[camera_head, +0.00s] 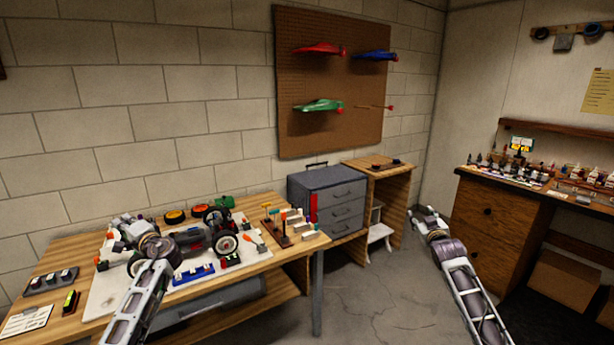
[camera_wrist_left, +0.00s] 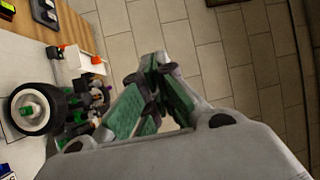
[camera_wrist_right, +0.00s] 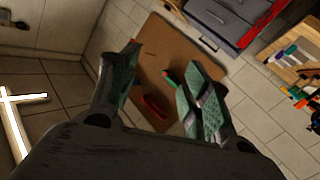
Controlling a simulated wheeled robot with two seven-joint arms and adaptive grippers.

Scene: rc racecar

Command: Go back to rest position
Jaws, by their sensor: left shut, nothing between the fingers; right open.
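My left gripper (camera_head: 122,226) is over the left part of the workbench, beside the RC car (camera_head: 222,242). In the left wrist view its fingers (camera_wrist_left: 157,62) meet at the tips with nothing between them. A car wheel (camera_wrist_left: 36,108) shows left of them. My right gripper (camera_head: 424,214) is over open floor, between the workbench and the wooden desk on the right. In the right wrist view its fingers (camera_wrist_right: 162,62) are spread and empty. Both arms reach forward from the bottom of the head view.
The workbench (camera_head: 66,262) holds a white mat (camera_head: 104,291), a tool rack (camera_head: 279,236) and small parts. A grey drawer cabinet (camera_head: 345,211) stands behind its right end. A pegboard (camera_head: 345,130) with car bodies hangs above. The floor (camera_head: 385,285) between bench and desk (camera_head: 485,225) is clear.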

